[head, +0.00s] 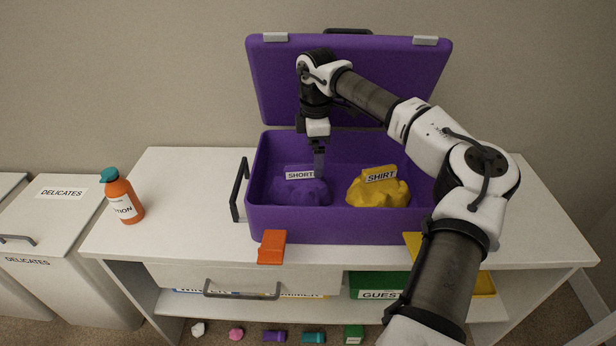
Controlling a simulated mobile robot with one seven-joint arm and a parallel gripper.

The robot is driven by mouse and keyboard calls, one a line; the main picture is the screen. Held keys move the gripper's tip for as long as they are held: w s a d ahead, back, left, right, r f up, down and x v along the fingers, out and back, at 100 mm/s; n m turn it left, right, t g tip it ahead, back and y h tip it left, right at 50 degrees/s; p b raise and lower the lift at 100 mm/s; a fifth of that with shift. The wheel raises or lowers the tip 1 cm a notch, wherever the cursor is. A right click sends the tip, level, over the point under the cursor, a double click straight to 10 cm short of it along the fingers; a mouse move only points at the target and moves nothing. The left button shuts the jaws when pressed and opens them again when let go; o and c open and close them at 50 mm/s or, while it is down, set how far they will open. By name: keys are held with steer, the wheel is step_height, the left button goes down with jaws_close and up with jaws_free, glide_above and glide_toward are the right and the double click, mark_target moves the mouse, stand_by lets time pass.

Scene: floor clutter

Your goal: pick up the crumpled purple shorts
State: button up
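The crumpled purple shorts (298,193) lie in the left part of an open purple suitcase (340,225). A small tag reading "SHORT" stands on them, its right end hidden by my gripper. My gripper (319,172) points down into the suitcase, in front of the right edge of the shorts in the picture. Its dark fingers overlap one another from this side, so I cannot tell whether they are open, or whether they touch the shorts. A crumpled yellow shirt (378,190) with a "SHIRT" tag lies to the right of the shorts.
The suitcase lid (400,75) stands up behind my arm. An orange bottle (121,196) with a teal cap stands left on the white table (180,220). An orange block (271,247) is at the suitcase's front. A lidded "DELICATES" bin (70,230) stands left. Several small items lie on the floor.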

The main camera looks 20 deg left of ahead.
mark_target(314, 181)
step_height(314, 181, down, 7)
steer(key=shift+s+a+f+p, duration=0.1)
steer(key=shift+s+f+p, duration=0.05)
steer(key=shift+p, duration=0.85)
steer(key=c, duration=0.9)
